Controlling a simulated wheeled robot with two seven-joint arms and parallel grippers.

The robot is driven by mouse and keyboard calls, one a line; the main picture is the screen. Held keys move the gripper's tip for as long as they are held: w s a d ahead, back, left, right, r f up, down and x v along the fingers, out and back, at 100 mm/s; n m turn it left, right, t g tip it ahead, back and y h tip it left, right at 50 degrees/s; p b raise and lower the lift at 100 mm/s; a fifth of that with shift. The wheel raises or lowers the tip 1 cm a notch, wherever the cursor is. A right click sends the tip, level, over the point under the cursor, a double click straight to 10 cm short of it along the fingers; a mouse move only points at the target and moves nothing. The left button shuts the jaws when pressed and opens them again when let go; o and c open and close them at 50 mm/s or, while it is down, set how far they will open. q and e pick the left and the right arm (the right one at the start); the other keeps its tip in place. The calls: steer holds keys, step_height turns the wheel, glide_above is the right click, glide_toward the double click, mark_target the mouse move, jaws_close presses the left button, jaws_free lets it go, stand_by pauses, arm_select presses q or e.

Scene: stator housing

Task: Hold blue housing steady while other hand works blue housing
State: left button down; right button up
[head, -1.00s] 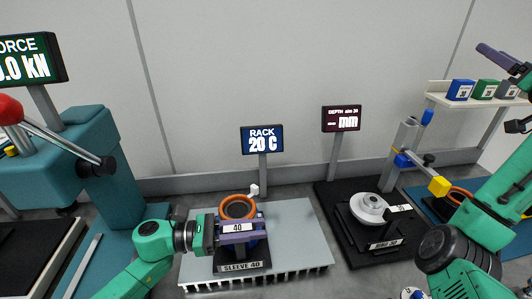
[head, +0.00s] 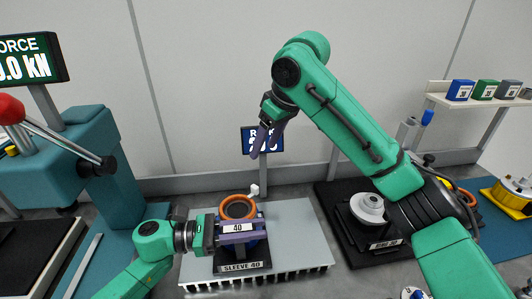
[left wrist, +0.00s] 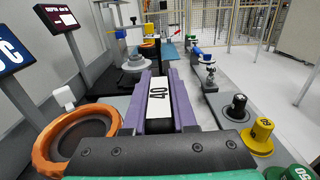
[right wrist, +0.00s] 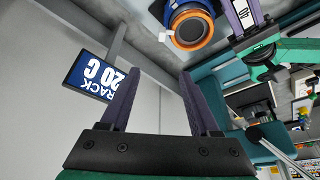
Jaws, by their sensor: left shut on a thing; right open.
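The blue housing (right wrist: 187,9) has an orange ring (head: 238,198) at its top. My left gripper (head: 256,229) is shut on a white block labelled 40 (left wrist: 159,92) beside the ring; the ring also shows left of the fingers in the left wrist view (left wrist: 47,145). My right gripper (head: 263,145) is open and empty, fingers pointing down, above and behind the housing. In the right wrist view nothing is between its fingers (right wrist: 158,75).
The RACK 20 C display (right wrist: 92,76) stands close behind my right gripper. The grey plate (head: 305,240) is bare to the right. A black fixture with a white round part (head: 368,207) stands further right. A teal press (head: 115,190) is at the left.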

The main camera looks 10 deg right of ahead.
mark_target(255, 187)
steer(key=shift+g+h, duration=0.3)
steer(key=shift+h, duration=0.1)
steer(key=shift+s+x, duration=0.2)
steer(key=shift+x, duration=2.1)
steer(key=shift+s+x, duration=0.2)
steer(key=shift+x, duration=2.1)
steer(key=shift+s+x, duration=0.2)
steer(key=shift+x, duration=2.1)
steer(key=shift+d+f, duration=0.15)
jaws_close()
steer(key=s+m, duration=0.1)
steer(key=m, duration=0.1)
steer(key=s+m+h, duration=0.1)
steer(key=s+m, duration=0.1)
steer(key=m, duration=0.1)
steer(key=s+d+m+h, duration=0.1)
steer(key=m, duration=0.2)
steer(key=shift+s+d+t, duration=0.1)
steer(key=shift+s+t, duration=0.1)
steer(key=shift+t, duration=0.2)
steer(key=shift+c, duration=2)
jaws_free()
steer(key=v, duration=0.6)
